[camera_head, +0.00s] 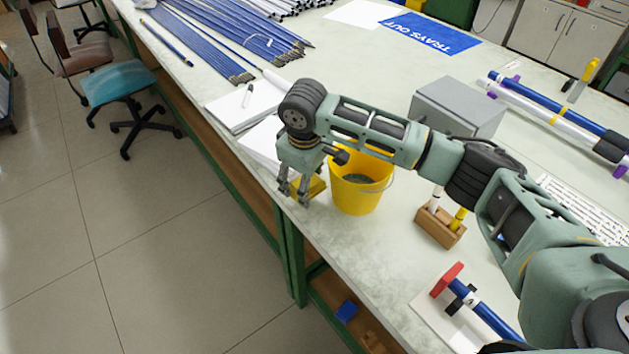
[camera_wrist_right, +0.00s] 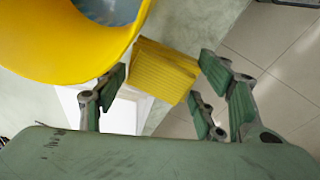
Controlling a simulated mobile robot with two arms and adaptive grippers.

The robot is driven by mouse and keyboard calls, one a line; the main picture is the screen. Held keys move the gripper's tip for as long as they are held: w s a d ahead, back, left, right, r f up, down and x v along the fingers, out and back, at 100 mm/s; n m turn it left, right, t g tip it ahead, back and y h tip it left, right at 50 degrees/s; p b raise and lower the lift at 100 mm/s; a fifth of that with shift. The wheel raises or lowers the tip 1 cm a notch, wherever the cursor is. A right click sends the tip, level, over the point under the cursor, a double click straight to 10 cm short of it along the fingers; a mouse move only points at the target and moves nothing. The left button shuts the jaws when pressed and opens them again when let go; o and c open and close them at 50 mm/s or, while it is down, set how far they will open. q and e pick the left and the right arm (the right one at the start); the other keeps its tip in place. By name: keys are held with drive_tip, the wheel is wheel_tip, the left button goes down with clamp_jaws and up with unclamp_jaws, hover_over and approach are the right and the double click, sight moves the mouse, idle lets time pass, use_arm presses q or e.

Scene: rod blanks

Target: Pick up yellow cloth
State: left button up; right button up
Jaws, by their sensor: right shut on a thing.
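The yellow cloth (camera_head: 316,186) is a folded, ribbed block at the table's front edge, beside the yellow bucket (camera_head: 359,184). My right gripper (camera_head: 294,196) reaches down over it from above and hides part of it. In the right wrist view the cloth (camera_wrist_right: 166,72) lies between the green-padded fingers, which are shut on it. I cannot tell whether the cloth is clear of the tabletop. My left gripper is not in view.
The bucket stands close to my right gripper. A grey box (camera_head: 455,107) and a wooden holder (camera_head: 440,226) stand to the right. White paper (camera_head: 262,141) lies behind the gripper. Blue rods (camera_head: 215,45) lie at the back left. Beyond the table edge is open floor.

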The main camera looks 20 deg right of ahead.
drive_tip(key=s+a+b, duration=0.1)
drive_tip(key=s+a, duration=0.1)
drive_tip(key=a, duration=0.5)
drive_tip(key=s+a+b, duration=0.1)
drive_tip(key=s+a, duration=0.2)
drive_tip(key=a, duration=0.4)
drive_tip(key=shift+a, duration=0.4)
drive_tip(key=shift+s, duration=0.1)
